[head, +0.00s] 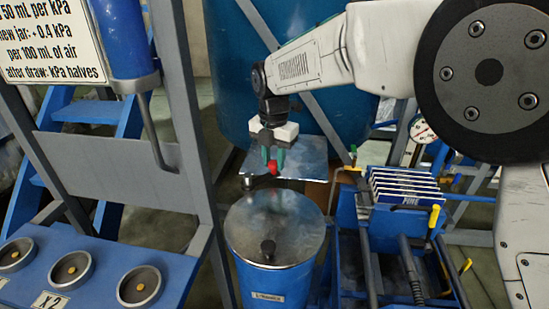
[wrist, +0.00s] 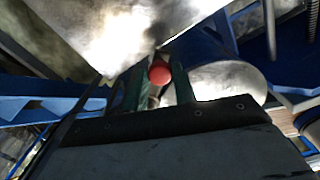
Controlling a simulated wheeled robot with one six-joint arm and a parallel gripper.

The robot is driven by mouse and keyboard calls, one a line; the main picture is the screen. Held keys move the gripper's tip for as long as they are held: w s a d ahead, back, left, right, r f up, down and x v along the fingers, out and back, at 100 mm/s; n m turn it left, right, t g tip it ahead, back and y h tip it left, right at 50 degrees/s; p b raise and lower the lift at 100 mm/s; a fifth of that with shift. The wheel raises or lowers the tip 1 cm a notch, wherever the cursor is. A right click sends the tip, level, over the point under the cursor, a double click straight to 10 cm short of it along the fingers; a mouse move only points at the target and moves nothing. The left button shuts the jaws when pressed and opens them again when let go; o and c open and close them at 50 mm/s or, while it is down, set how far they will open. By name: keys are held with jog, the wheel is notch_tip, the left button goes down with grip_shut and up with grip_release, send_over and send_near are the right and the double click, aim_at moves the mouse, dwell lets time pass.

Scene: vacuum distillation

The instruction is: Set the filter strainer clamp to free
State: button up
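A red ball knob (head: 272,167) shows at the tips of my gripper (head: 274,157), above a blue drum with a metal lid. I take it to be the clamp's handle, but its lever is hidden. In the wrist view the red knob (wrist: 160,72) sits between the tips of the two green fingers of my gripper (wrist: 158,80). The fingers stand apart by about the knob's width. I cannot tell whether they press on it. A grey metal plate (head: 306,163) lies behind and below my gripper. The strainer's body cannot be made out for sure.
A blue rack of white plates (head: 404,184) with a yellow handle (head: 433,220) stands at right. A blue-grey frame (head: 190,150) and a dial bench (head: 95,250) are at left. A large blue tank (head: 235,60) stands behind.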

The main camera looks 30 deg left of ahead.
aim_at(273, 163)
jog(key=o, duration=0.4)
jog(key=shift+c, duration=0.2)
notch_tip(273, 163, up, 8)
jog(key=shift+f, duration=0.1)
dwell(0.4)
